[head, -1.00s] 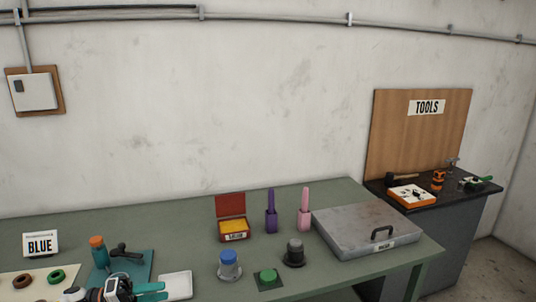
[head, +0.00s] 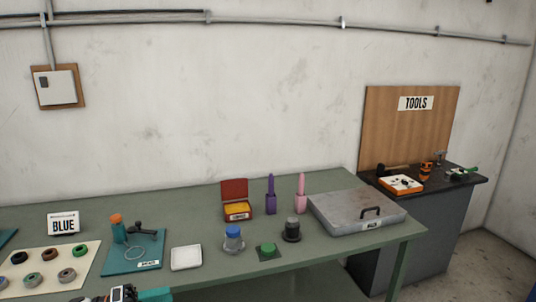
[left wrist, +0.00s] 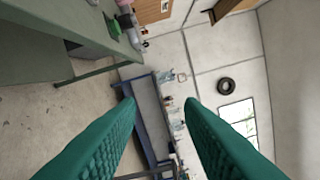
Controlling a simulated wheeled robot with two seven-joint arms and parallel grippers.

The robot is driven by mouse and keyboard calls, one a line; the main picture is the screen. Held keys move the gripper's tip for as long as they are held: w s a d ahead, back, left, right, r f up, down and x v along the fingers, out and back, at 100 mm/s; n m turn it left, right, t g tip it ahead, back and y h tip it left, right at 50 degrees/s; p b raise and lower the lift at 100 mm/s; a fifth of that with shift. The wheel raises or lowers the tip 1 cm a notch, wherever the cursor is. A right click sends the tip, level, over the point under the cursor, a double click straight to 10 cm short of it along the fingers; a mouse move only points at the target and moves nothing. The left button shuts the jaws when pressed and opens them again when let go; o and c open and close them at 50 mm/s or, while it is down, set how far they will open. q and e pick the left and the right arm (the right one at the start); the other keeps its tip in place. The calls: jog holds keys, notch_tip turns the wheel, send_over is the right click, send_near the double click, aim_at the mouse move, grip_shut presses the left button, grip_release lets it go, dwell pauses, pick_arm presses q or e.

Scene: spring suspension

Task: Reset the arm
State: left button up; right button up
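My left gripper (head: 140,296) shows at the bottom edge of the head view, in front of the green table, with only its upper part in frame. In the left wrist view its two green fingers (left wrist: 155,125) stand wide apart with nothing between them. That view is turned on its side and looks past the table edge into the room. My right gripper is in neither view.
The table (head: 300,268) holds a teal mat (head: 112,262), a white tray (head: 186,257), a blue-topped jar (head: 233,238), a green button (head: 267,250), a red box (head: 235,188) and a grey metal case (head: 345,205). A cream mat (head: 40,285) carries several rings.

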pick_arm(q)
notch_tip(320, 180, down, 15)
jog(key=d+n+t+y, duration=0.1)
jog(key=d+t+y, duration=0.1)
jog(key=t+y, duration=0.35)
jog(key=s+a+f+y, duration=0.1)
jog(key=s+f+y, duration=0.2)
jog(key=s+f, duration=0.45)
jog(key=s+f+y, duration=0.4)
jog(key=f, duration=0.6)
jog(key=s+f+m+g+y, duration=0.1)
jog(key=s+f+g+y, duration=0.1)
jog(key=s+f, duration=0.55)
jog(key=s+f+g+y, duration=0.1)
jog(key=s+f+g, duration=0.3)
jog(key=s, duration=0.6)
jog(key=s+d+f+m+g, duration=0.1)
jog(key=s+f+g, duration=0.1)
jog(key=s, duration=0.9)
jog(key=s+d+f+m+g+y, duration=0.1)
jog(key=s+d+f+m+g, duration=0.1)
jog(key=s, duration=1)
notch_tip(320, 180, down, 2)
jog(key=shift+s+f+g, duration=0.15)
jog(key=shift+s+g, duration=0.05)
jog(key=shift+g, duration=0.35)
